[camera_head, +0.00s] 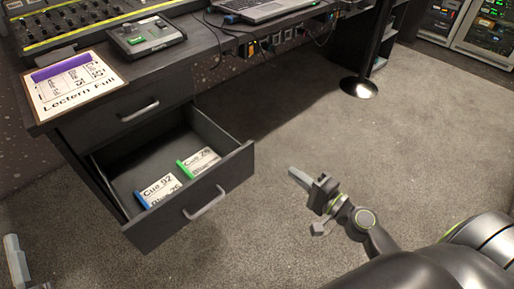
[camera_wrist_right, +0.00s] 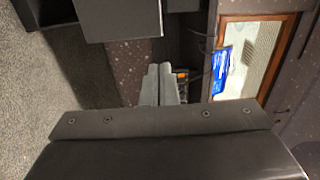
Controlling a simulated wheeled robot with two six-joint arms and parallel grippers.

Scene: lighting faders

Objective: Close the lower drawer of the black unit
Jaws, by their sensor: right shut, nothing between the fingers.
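The black unit's lower drawer (camera_head: 175,212) stands pulled well out in the head view, its front panel and silver handle (camera_head: 205,203) facing the lower right. Inside lie two cue cards, one with a blue edge (camera_head: 158,191) and one with a green edge (camera_head: 200,162). The upper drawer (camera_head: 125,112) above it is shut. My right gripper (camera_head: 299,177) is shut and empty, to the right of the drawer front and apart from it. Its closed fingers also show in the right wrist view (camera_wrist_right: 160,84). My left gripper (camera_head: 14,258) is partly in view at the lower left, its jaws unclear.
A clipboard (camera_head: 92,97) with a purple strip, a small device (camera_head: 145,37), a mixing console (camera_head: 80,20) and a laptop (camera_head: 262,8) are on the desktop. A round stand base (camera_head: 358,87) is on the floor behind. Carpet (camera_head: 290,110) right of the drawer is clear.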

